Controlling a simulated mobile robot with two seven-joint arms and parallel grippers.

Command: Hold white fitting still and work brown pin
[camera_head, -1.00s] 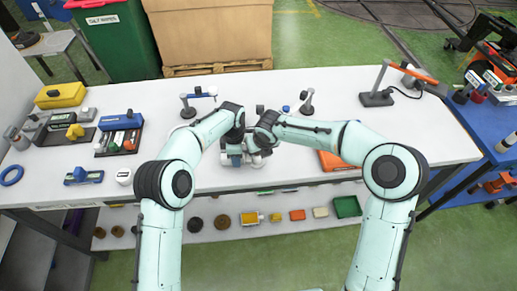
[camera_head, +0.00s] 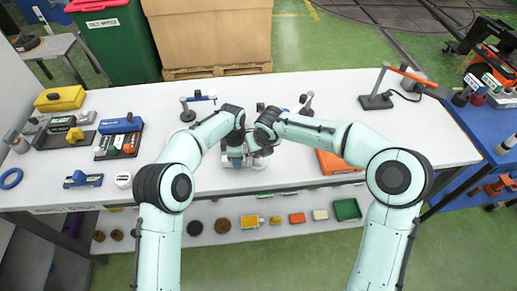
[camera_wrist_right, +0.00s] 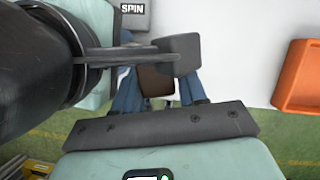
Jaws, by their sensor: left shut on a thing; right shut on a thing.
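In the head view my left gripper (camera_head: 234,162) and my right gripper (camera_head: 259,158) meet close together at the middle of the table's front part. In the right wrist view the brown pin (camera_wrist_right: 157,82) shows as a dark brown block between the blue fingers of my right gripper (camera_wrist_right: 158,92), which is shut on it. The dark jaw of my left gripper (camera_wrist_right: 174,50) reaches across from the left just beyond the pin. My left gripper is shut, apparently on the white fitting, which is mostly hidden by the grippers; its exact pose cannot be told.
An orange tray (camera_head: 336,163) lies right of the grippers. Two small stands (camera_head: 188,113) (camera_head: 306,106) and a lamp (camera_head: 376,101) stand behind. Tool holders (camera_head: 118,142) and a yellow box (camera_head: 60,98) occupy the left. White table surface between is free.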

